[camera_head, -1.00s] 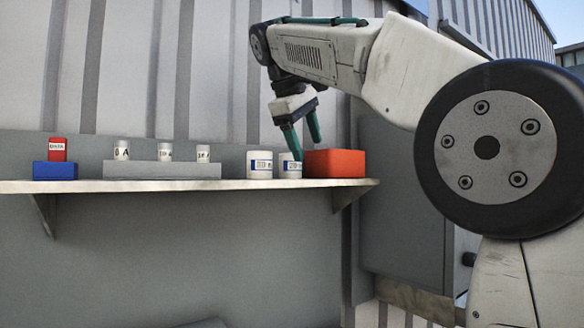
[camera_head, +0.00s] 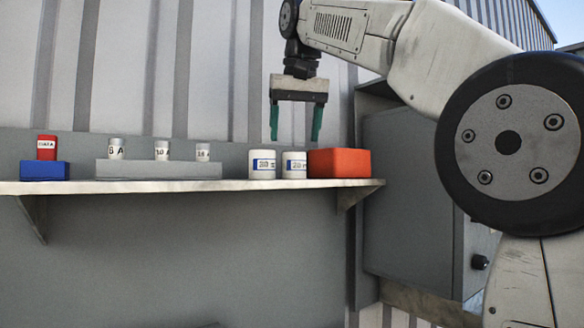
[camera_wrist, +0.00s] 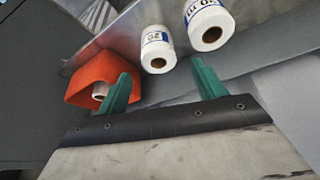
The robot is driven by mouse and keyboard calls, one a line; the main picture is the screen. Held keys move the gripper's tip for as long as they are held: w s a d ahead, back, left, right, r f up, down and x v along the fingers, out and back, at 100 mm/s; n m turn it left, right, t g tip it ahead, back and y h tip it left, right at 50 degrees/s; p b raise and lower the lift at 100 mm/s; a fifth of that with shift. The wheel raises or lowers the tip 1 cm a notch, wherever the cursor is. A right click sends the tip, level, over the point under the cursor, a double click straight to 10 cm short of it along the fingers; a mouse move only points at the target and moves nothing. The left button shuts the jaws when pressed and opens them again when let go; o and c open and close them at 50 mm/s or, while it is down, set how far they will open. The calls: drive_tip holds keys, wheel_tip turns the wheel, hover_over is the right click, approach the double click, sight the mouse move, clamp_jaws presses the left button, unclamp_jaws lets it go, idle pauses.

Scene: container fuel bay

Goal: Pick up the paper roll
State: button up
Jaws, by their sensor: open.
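Two white paper rolls with blue-edged labels stand upright on the shelf: a larger one (camera_head: 262,168) and a smaller one (camera_head: 294,168). In the wrist view, the larger roll (camera_wrist: 209,17) and smaller roll (camera_wrist: 156,43) show their core holes. Another small white roll (camera_wrist: 101,89) sits inside the orange-red box (camera_wrist: 84,72), which touches or nearly touches the smaller roll in the head view (camera_head: 340,162). My gripper (camera_head: 295,139) is open and empty, green fingers pointing down, above the rolls. In the wrist view (camera_wrist: 161,68) its fingers overlap the box and shelf.
A grey block (camera_head: 158,171) carries several white labelled cylinders to the left on the shelf (camera_head: 236,186). Further left, a red labelled item (camera_head: 47,146) stands in a blue block (camera_head: 44,171). The corrugated wall (camera_head: 215,80) is close behind; a grey cabinet (camera_head: 408,195) stands right.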

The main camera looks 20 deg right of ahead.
sight(293, 162)
drive_tip(key=shift+w+f, duration=0.1)
drive_tip(key=shift+f, duration=0.15)
drive_tip(key=x, duration=0.7)
drive_tip(key=shift+w+d+f, duration=0.1)
drive_tip(key=shift+d, duration=0.1)
drive_tip(key=shift+c, duration=0.3)
drive_tip(key=c, duration=1)
